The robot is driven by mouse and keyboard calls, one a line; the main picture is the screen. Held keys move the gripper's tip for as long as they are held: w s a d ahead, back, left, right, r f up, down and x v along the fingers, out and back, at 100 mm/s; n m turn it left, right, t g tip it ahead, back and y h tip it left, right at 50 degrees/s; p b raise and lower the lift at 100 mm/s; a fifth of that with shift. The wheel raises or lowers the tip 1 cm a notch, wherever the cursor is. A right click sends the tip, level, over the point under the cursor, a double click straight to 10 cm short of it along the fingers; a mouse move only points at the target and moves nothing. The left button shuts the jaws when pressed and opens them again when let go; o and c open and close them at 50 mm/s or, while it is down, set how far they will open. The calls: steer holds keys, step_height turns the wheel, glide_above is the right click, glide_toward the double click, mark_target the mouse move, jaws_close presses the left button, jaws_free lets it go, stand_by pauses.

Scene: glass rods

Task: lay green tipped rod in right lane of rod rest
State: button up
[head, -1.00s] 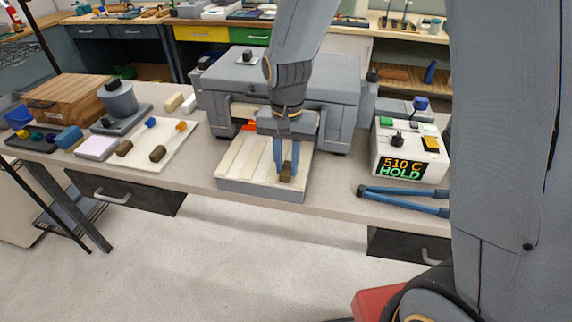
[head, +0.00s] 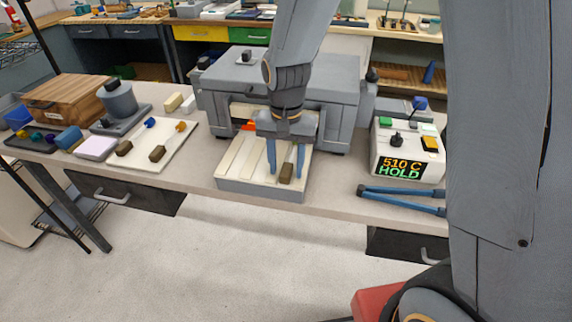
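The rod rest (head: 231,185) is a low grey block with cream lanes on top, in front of the grey furnace. A rod with a brown grip (head: 286,173) lies at the right lane, grip toward the front edge. Its far end is hidden behind my gripper, so I cannot see a green tip. My gripper (head: 285,174) points down over the right lane. Its two blue fingers stand apart on either side of the rod, with gaps visible between them and the grip.
The grey furnace (head: 335,90) stands close behind the rest, with an orange glow at its opening. A controller reading "510 C HOLD" (head: 408,155) and blue tongs (head: 400,199) are at right. A white board (head: 170,136) with brown-gripped rods, blue and orange tipped, lies at left.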

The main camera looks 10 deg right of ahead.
steer(key=shift+r, duration=0.1)
step_height(320, 180, up, 8)
steer(key=shift+f+b, duration=0.2)
steer(key=shift+b, duration=0.55)
steer(key=s+d+f+n+t, duration=0.1)
steer(key=s+d+f+n, duration=0.3)
steer(key=s+d, duration=0.6)
steer(key=shift+d+f, duration=0.2)
steer(key=shift+d, duration=0.75)
